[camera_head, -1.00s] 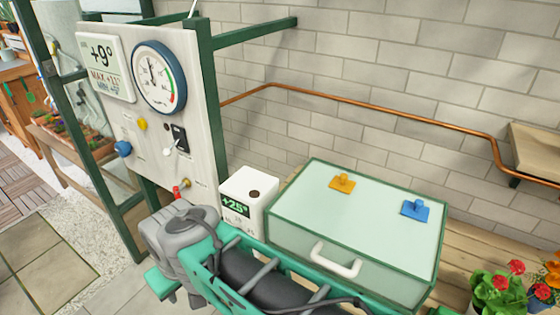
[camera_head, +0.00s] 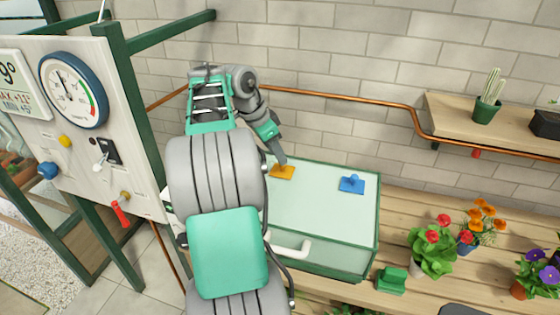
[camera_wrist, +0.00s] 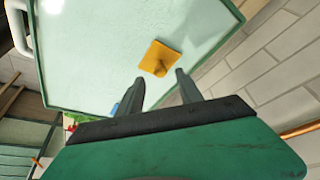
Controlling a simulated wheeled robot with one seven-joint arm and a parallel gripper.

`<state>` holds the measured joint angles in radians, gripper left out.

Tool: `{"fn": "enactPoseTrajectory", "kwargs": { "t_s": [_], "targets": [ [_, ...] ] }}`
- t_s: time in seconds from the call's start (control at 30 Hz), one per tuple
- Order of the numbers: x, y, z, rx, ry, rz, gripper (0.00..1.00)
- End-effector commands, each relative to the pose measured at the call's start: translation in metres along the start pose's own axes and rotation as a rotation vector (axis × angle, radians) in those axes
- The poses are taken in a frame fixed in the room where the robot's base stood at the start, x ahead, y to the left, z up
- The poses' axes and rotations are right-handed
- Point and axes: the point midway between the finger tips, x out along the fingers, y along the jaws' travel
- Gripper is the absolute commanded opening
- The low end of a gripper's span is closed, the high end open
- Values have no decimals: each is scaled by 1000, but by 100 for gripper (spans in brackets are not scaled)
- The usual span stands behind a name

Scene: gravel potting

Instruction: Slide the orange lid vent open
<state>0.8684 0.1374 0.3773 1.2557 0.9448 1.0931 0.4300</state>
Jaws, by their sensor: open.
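The orange lid vent (camera_head: 282,173) is a small square plate with a knob, lying on the pale glass lid (camera_head: 310,212) of a green-framed box. In the wrist view the orange vent (camera_wrist: 160,58) lies just beyond my open fingertips, with its knob facing them. My gripper (camera_wrist: 158,78) is open and empty, its two fingers apart on the near side of the knob. In the head view my gripper (camera_head: 281,160) reaches down close to the vent, and its fingertips partly cover the knob. Whether they touch it I cannot tell.
A blue vent (camera_head: 351,184) sits right of the orange one on the lid. A white handle (camera_head: 290,247) is on the box front. A copper pipe (camera_head: 350,100) runs along the brick wall behind. Potted flowers (camera_head: 432,250) stand on the bench to the right.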

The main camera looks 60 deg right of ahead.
Motion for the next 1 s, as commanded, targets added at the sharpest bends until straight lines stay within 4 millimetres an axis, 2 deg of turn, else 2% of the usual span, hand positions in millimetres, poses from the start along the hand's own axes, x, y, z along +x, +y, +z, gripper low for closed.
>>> {"fn": "enactPoseTrajectory", "kwargs": {
  "t_s": [0.03,0.2,0.47,1.0],
  "targets": [
    [13,1,1,1,-1,1,43],
    [32,0,0,-2,0,-1,43],
    [34,0,0,-2,0,-2,43],
    [34,-1,1,-4,0,-3,0]
  ]
}}
